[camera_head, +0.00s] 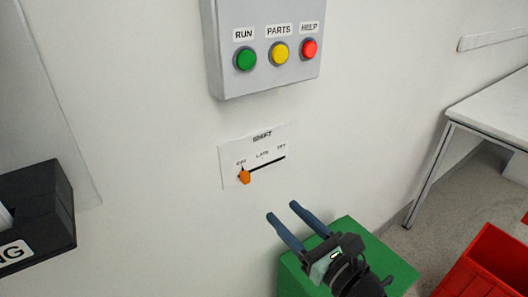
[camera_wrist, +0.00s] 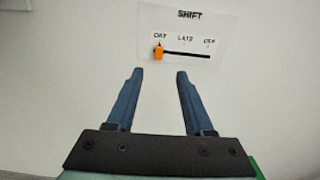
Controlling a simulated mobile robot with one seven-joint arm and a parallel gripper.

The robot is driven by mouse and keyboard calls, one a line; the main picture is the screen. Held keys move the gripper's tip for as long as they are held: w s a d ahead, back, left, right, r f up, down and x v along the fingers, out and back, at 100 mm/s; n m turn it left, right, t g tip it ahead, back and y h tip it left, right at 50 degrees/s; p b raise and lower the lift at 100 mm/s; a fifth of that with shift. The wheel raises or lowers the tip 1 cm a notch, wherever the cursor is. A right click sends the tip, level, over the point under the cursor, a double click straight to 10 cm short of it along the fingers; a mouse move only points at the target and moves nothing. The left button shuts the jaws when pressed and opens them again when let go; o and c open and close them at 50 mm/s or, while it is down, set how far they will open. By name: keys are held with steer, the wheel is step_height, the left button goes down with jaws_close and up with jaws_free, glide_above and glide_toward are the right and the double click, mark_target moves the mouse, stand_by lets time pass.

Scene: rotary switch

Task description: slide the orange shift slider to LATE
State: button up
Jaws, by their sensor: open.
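The orange shift slider (camera_head: 244,177) sits at the left end of its black track on a pale SHIFT plate (camera_head: 270,165) on the wall. In the wrist view the slider (camera_wrist: 158,52) is under the DAY label, with LATE at the middle of the track and OFF at the right end. My gripper (camera_head: 282,211) is open and empty, below and to the right of the slider in the head view. In the wrist view its two blue fingers (camera_wrist: 159,73) point up toward the plate, with the slider just beyond their tips, apart from them.
A grey box with RUN (camera_head: 245,59), PARTS (camera_head: 279,53) and HELP (camera_head: 309,48) buttons is above the plate. A green box (camera_head: 392,262) stands below my gripper. A red crate (camera_head: 487,262) and a white table (camera_head: 497,105) are at right. A black holder (camera_head: 38,212) is at left.

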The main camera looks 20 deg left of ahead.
mark_target(248, 176)
steer(key=b+x, duration=0.2)
steer(key=x, duration=1)
steer(key=shift+w+a+b, duration=0.25)
steer(key=shift+a+b, duration=0.05)
steer(key=shift+a, duration=0.05)
jaws_close()
stand_by(0.9)
